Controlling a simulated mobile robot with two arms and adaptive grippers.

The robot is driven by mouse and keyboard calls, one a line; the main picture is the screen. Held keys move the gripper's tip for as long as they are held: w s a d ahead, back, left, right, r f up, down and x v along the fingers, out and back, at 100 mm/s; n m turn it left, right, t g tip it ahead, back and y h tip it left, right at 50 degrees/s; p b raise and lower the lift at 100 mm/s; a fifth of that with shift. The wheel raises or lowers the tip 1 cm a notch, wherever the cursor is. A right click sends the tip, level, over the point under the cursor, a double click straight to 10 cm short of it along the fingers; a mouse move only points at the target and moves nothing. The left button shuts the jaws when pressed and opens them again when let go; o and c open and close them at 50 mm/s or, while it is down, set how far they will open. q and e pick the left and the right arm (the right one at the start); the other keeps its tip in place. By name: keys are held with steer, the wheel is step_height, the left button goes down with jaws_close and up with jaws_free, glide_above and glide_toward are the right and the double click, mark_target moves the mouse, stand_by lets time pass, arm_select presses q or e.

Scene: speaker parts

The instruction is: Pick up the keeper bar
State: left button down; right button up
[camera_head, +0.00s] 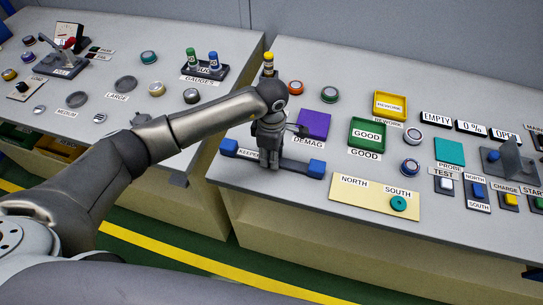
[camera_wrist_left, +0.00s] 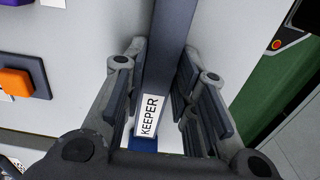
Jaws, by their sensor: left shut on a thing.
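The keeper bar (camera_head: 294,164) is a dark bar with blue ends near the front edge of the right-hand table. Its white KEEPER label shows at the left of the bar. My left gripper (camera_head: 268,158) points down over the bar's middle and is shut on it. In the left wrist view the keeper bar (camera_wrist_left: 168,50) runs between the two dark finger pads of my left gripper (camera_wrist_left: 160,95), with the label close to the palm. I cannot tell whether the bar touches the table. My right gripper is not in view.
The purple DEMAG pad (camera_head: 313,124) lies just behind the bar. The cream NORTH/SOUTH plate (camera_head: 365,200) is to its right. The green GOOD tray (camera_head: 367,135) and yellow REWORK tray (camera_head: 390,105) stand farther back. A gap separates this table from the left-hand table (camera_head: 165,125).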

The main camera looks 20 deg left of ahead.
arm_select(q)
steer(key=shift+r, duration=0.35)
steer(key=s+d+r+b, duration=0.5)
steer(key=s+d+r, duration=0.2)
steer(key=s+r, duration=0.5)
steer(key=s+a+f+m, duration=0.1)
steer(key=s+a+m, duration=0.1)
steer(key=a+m, duration=1.1)
steer(key=shift+a+f+m, duration=0.25)
steer(key=shift+a+m, duration=0.1)
steer(key=shift+m, duration=1.95)
